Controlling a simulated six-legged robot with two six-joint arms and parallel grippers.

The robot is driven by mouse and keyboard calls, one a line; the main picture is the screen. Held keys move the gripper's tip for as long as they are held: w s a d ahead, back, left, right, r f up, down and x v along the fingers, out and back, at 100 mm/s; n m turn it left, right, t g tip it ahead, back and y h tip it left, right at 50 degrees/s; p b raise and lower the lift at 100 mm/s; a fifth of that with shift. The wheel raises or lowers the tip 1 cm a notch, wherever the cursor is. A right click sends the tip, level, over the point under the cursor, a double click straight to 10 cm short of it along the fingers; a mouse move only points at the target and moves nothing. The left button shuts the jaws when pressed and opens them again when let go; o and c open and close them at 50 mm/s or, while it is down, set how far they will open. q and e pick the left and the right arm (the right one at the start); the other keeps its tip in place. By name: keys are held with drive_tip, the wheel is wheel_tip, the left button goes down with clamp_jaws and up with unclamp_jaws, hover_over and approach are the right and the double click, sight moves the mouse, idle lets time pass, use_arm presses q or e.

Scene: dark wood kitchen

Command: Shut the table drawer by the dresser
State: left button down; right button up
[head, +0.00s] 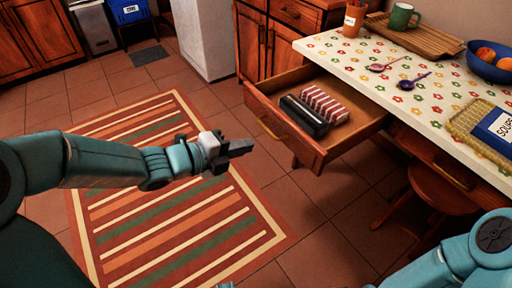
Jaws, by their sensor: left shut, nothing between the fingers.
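The table drawer (274,124) is pulled out from under the flower-patterned tabletop, beside the wooden dresser (264,44). A black case (304,116) and a red-and-white striped item (324,104) lie inside it. The drawer front has a brass handle. My left gripper (240,147) is shut and empty, in the air left of the drawer front and apart from it. My right arm (478,252) shows at the bottom right; its gripper is not in view.
The table (357,62) bears spoons, a wooden tray (413,36) with a green mug, a blue fruit bowl (490,64) and a blue book (496,128). A stool (440,190) stands under the table. A striped rug (172,200) covers open floor.

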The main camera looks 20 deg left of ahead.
use_arm(q)
drive_tip(key=b, duration=0.2)
approach(292, 132)
drive_tip(key=x, duration=0.5)
drive_tip(key=shift+s+f, duration=0.1)
drive_tip(key=shift+f, duration=0.2)
drive_tip(key=shift+w+d+r, duration=0.1)
drive_tip(key=shift+w+d, duration=0.3)
drive_tip(key=shift+w, duration=0.3)
